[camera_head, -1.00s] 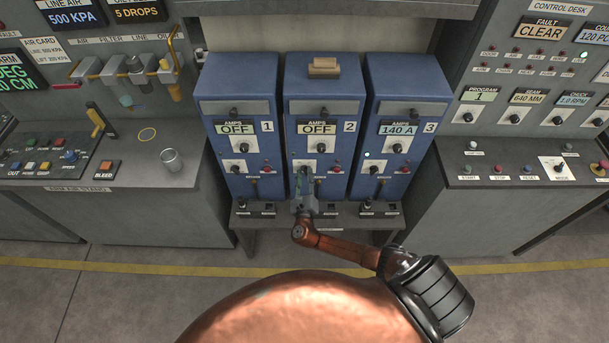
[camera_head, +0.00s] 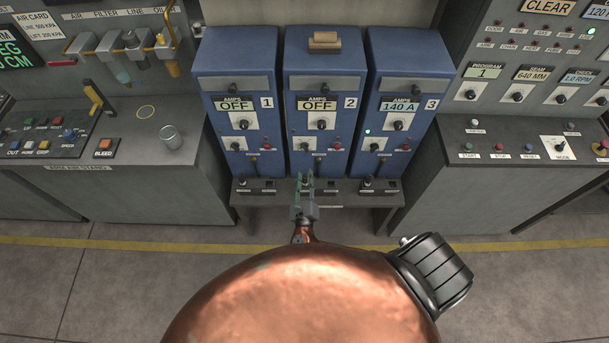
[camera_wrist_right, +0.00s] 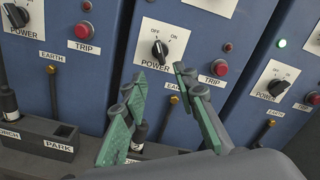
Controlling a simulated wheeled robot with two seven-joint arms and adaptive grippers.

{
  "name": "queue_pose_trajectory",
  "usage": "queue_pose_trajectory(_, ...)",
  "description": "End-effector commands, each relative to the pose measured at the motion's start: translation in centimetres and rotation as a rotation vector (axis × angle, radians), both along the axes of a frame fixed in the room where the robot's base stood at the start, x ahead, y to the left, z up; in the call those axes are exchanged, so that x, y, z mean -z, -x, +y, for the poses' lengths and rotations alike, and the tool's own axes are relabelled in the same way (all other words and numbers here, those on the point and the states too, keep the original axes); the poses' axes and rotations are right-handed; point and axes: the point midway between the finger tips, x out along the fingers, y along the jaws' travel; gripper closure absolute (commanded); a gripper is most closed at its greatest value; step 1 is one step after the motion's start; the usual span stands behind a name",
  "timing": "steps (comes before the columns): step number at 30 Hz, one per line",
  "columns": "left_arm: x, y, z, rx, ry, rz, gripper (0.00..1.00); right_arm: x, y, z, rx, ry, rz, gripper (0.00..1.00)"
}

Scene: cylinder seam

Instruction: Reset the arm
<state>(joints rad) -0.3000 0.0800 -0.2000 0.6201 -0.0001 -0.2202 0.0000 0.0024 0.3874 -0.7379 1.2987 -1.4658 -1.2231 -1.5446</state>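My right gripper (camera_head: 305,183) is in front of the lower part of the middle blue cabinet (camera_head: 296,85). In the right wrist view its two green-padded fingers (camera_wrist_right: 160,95) are apart, with nothing held between them. The middle cabinet's black power knob (camera_wrist_right: 159,49) and red trip button (camera_wrist_right: 219,68) show beyond the fingertips. A dark handle beside a label 2 (camera_wrist_right: 138,135) stands behind the left finger, partly hidden; I cannot tell if they touch. My left gripper is not in view.
Blue cabinets 1 (camera_head: 238,85) and 3 (camera_head: 408,85) flank the middle one. A control desk (camera_head: 520,165) stands at right. An air stand (camera_head: 110,180) at left bears a metal cup (camera_head: 170,137) and buttons. The floor (camera_head: 100,285) in front looks clear.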

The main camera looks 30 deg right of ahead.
Motion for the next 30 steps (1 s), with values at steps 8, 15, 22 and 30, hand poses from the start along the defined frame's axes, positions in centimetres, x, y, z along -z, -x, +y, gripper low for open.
queue_pose_trajectory(8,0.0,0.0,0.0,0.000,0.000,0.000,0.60,0.0,0.0,0.0,0.000,0.000,0.000,0.73)
queue_pose_trajectory(15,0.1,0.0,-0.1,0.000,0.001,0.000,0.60,3.2,0.5,-1.5,0.032,-0.097,0.039,0.73)
queue_pose_trajectory(22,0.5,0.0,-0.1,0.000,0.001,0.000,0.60,16.4,5.4,-6.3,0.240,-0.559,0.145,0.73)
queue_pose_trajectory(30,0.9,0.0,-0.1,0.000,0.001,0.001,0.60,31.7,17.7,-8.9,0.697,-1.184,0.106,0.73)
